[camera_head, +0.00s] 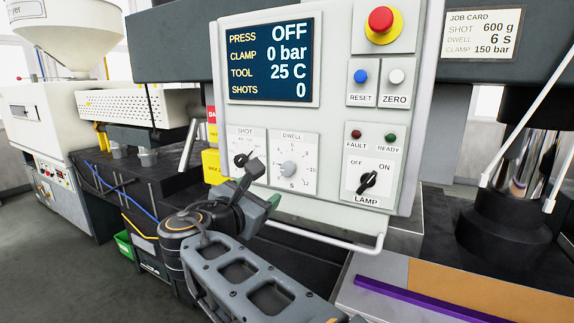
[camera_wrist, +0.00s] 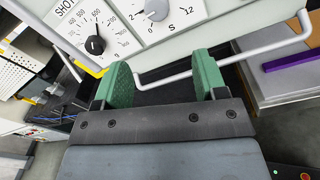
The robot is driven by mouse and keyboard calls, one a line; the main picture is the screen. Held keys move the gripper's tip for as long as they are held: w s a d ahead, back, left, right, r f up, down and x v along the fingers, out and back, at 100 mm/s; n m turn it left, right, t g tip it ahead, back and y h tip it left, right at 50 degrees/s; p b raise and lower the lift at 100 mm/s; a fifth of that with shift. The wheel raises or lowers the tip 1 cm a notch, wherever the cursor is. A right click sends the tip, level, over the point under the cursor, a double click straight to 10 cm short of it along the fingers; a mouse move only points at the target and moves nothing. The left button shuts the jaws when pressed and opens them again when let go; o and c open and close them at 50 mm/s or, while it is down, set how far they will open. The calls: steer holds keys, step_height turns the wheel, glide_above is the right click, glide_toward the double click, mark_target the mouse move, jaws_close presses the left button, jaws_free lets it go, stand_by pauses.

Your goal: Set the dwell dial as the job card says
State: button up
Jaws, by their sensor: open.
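The dwell dial (camera_head: 288,169) is a grey knob on a white scale plate, lower left of the panel. In the wrist view the dwell dial (camera_wrist: 156,9) is cut by the top edge, beyond and between my fingertips. My gripper (camera_head: 262,187) is open and empty, in front of the panel and below left of the dwell dial. Its green fingers (camera_wrist: 163,80) stand apart, touching no dial. The job card (camera_head: 481,34) at upper right reads shot 600 g, dwell 6 s, clamp 150 bar. I cannot read the dwell dial's setting surely.
The black shot dial (camera_wrist: 95,45) is left of the dwell dial. A handle rail (camera_wrist: 225,55) runs below the panel. The screen (camera_head: 270,62) reads press OFF. The lamp switch (camera_head: 367,181), reset button (camera_head: 361,76), zero button (camera_head: 397,76) and red emergency button (camera_head: 381,19) are to the right.

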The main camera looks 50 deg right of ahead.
mark_target(286, 171)
steer(key=p+x, duration=0.1)
steer(key=x, duration=0.3)
steer(key=p+x, duration=0.1)
steer(key=x, duration=0.4)
steer(key=r+p+x, duration=0.1)
steer(key=x, duration=0.3)
steer(key=shift+w+d, duration=0.15)
steer(key=shift+d, duration=0.15)
steer(key=c, duration=0.9)
